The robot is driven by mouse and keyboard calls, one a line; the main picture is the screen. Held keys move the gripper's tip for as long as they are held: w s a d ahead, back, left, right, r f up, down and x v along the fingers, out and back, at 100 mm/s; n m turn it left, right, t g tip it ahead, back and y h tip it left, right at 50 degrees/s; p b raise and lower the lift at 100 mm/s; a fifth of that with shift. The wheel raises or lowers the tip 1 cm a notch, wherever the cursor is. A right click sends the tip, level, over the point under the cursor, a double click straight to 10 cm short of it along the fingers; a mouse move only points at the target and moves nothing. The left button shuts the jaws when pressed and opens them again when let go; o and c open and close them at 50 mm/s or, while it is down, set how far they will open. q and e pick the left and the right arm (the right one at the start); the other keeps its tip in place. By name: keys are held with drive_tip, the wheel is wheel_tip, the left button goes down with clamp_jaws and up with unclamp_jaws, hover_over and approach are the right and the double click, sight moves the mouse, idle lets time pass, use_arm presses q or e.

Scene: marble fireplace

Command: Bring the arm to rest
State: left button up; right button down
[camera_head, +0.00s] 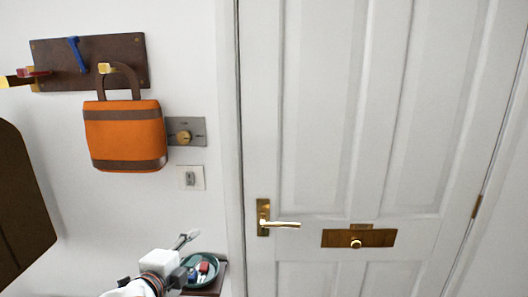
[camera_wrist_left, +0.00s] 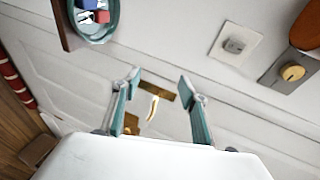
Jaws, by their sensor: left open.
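My left gripper (camera_head: 189,255) comes in at the bottom of the head view, low in front of the white wall and beside the teal bowl. In the left wrist view its two teal-grey fingers (camera_wrist_left: 158,82) stand apart, with nothing between the tips. The door's brass fittings show beyond the gap. My right gripper is in neither view.
A teal bowl (camera_head: 209,277) with small red, white and blue items stands on a brown surface (camera_head: 221,282). An orange bag (camera_head: 126,138) hangs from a wooden hook board (camera_head: 115,48). Right of it are a brass knob plate (camera_head: 184,132) and a white door with a handle (camera_head: 281,224).

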use_arm(q)
drive_tip(key=s+f+n+g, duration=0.1)
drive_tip(key=s+f+n, duration=0.35)
drive_tip(key=f, duration=0.45)
drive_tip(key=s+f+n+g, duration=0.1)
drive_tip(key=s+f+n, duration=0.2)
drive_tip(key=s+f, duration=0.5)
drive_tip(key=s+a+f+n+g+y, duration=0.1)
drive_tip(key=s+f+n, duration=0.7)
drive_tip(key=s+f, duration=0.8)
drive_tip(key=shift+s+a+f+g, duration=0.2)
drive_tip(key=shift+a+f+g, duration=0.4)
drive_tip(key=shift+a, duration=0.6)
